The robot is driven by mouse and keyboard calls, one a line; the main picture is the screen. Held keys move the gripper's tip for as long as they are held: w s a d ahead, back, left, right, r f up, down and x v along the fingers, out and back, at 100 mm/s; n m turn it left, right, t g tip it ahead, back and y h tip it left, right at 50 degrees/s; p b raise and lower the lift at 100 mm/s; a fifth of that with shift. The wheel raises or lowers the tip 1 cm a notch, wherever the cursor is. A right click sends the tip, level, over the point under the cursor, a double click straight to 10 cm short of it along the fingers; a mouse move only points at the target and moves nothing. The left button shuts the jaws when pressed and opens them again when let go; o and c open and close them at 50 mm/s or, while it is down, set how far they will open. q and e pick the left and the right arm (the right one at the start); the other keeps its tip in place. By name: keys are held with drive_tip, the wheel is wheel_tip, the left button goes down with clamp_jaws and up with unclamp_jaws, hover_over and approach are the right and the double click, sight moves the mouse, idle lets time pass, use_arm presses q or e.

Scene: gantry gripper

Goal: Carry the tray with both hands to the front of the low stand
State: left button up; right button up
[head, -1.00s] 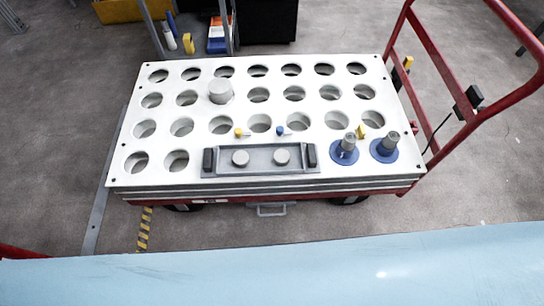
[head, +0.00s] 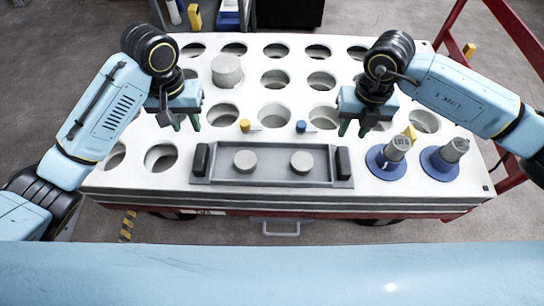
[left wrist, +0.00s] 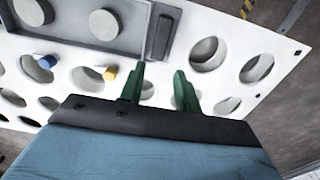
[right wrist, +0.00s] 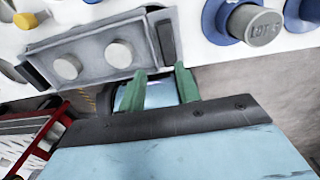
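The grey tray (head: 272,165) lies on the front part of the white perforated cart top, with two round grey pieces on it and a black handle at each end. The left handle (head: 200,160) and right handle (head: 344,163) stand free. My left gripper (head: 187,124) is open and empty, above the cart top behind and left of the left handle. It shows in the left wrist view (left wrist: 158,90). My right gripper (head: 353,130) is open and empty, above and behind the right handle, and shows in the right wrist view (right wrist: 166,88). I cannot make out a low stand.
The white cart top (head: 130,180) has several round holes. Two blue-based grey cylinders (head: 394,150) (head: 452,150) stand right of the tray. A pale cylinder (head: 227,70) stands behind. Small yellow (head: 245,125) and blue (head: 301,126) pieces sit just behind the tray. A red rail (head: 518,40) rises at right.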

sight(199, 155)
use_arm(q)
drive_tip(key=shift+r, duration=0.3)
use_arm(e)
drive_tip(key=shift+w+d+r+h, duration=0.2)
drive_tip(key=shift+d+h, duration=0.1)
drive_tip(key=shift+d, duration=0.15)
use_arm(q)
drive_tip(key=shift+s, duration=0.1)
use_arm(e)
drive_tip(key=shift+f, duration=0.1)
